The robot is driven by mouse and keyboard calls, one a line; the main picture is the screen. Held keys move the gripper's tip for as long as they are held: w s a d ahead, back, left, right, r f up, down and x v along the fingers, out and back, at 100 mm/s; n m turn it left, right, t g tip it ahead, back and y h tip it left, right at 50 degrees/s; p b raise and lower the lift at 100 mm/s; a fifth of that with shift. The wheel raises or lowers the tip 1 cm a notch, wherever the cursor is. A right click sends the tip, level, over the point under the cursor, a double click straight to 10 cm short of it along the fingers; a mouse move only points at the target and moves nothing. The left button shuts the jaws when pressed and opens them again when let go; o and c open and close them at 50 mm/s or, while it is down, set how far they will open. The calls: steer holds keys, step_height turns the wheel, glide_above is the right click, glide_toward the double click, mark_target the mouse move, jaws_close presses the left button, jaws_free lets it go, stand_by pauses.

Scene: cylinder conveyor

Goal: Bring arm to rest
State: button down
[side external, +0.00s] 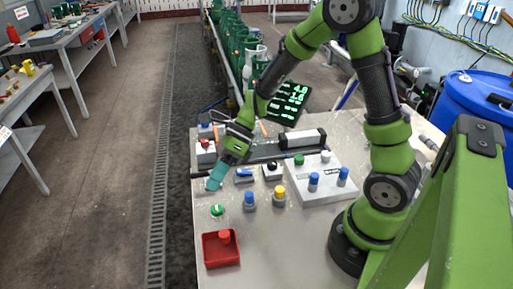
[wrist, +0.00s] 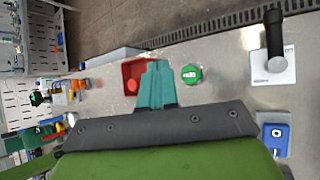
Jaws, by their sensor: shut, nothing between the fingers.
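My gripper (side external: 215,178) hangs at the left edge of the metal table in the side external view. Its teal fingers are together with nothing between them. In the wrist view the shut gripper (wrist: 156,70) points toward the table edge, between a red tray and a green round knob. My green arm reaches over the table from its base at the right and is bent, not folded.
The table (side external: 245,213) carries a red tray (side external: 221,249), a green knob (side external: 217,211), a blue knob (side external: 249,199), a yellow knob (side external: 279,195) and a grey block with pegs (side external: 328,184). Green cylinders (side external: 234,43) line the conveyor behind. A blue barrel (side external: 475,100) stands at right.

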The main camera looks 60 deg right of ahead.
steer(key=s+d+r+n+t+h, duration=0.2)
steer(key=s+r+n, duration=0.4)
steer(key=n, duration=0.6)
steer(key=s+d+r+n+t+h, duration=0.3)
steer(key=s+r+n+h, duration=0.2)
steer(key=r+n, duration=0.5)
steer(key=shift+s+d+n+t, duration=0.25)
steer(key=shift+s+n+t, duration=0.15)
steer(key=shift+n, duration=0.7)
